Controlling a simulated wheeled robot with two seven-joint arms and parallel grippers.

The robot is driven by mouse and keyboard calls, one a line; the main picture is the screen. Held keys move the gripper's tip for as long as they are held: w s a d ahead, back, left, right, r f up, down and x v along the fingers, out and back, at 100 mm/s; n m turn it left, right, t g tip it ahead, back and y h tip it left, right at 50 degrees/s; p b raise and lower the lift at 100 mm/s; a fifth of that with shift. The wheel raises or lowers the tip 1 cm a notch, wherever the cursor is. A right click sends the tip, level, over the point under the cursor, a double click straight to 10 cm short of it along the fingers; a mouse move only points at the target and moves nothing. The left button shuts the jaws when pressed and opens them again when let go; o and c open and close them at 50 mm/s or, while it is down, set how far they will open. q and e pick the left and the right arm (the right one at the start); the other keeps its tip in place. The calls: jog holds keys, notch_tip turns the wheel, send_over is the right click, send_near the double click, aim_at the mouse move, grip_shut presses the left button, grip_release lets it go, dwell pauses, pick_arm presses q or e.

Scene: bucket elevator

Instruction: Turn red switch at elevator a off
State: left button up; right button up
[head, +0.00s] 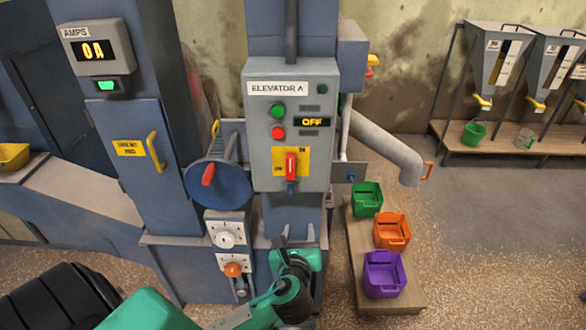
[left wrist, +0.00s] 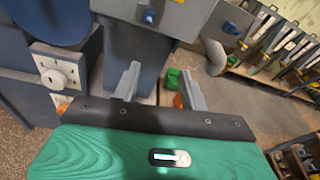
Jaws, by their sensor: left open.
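The elevator A panel (head: 262,145) is a grey box with a green button, a red button and a small display reading OFF. The red switch (head: 291,165) is a red handle standing upright on a yellow plate low on the panel. Its small labels are too blurred to read surely. My left gripper (head: 297,242) is below the panel, apart from the switch. In the left wrist view the open, empty fingers (left wrist: 160,88) point at the blue column under the panel. The red switch is not visible there. My right gripper is not in view.
A blue knob (head: 291,188) sits under the switch, also seen in the left wrist view (left wrist: 149,17). A blue wheel with a red handle (head: 208,174) stands left. A grey pipe (head: 385,145) and green, orange and purple bins (head: 384,275) are right. An AMPS display (head: 95,50) reads 0A.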

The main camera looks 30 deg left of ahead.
pick_arm(q)
jog(key=m+t+y, duration=0.1)
jog(key=y, duration=0.1)
send_near(290, 164)
jog(key=v, duration=0.5)
jog(key=p+x, duration=0.4)
jog(key=x, duration=0.8)
jog(key=shift+w+a, duration=0.2)
jog(key=shift+w, duration=0.1)
jog(key=shift+w+a+f, duration=0.1)
jog(key=shift+w+a, duration=0.2)
jog(key=shift+w, duration=0.2)
grip_shut()
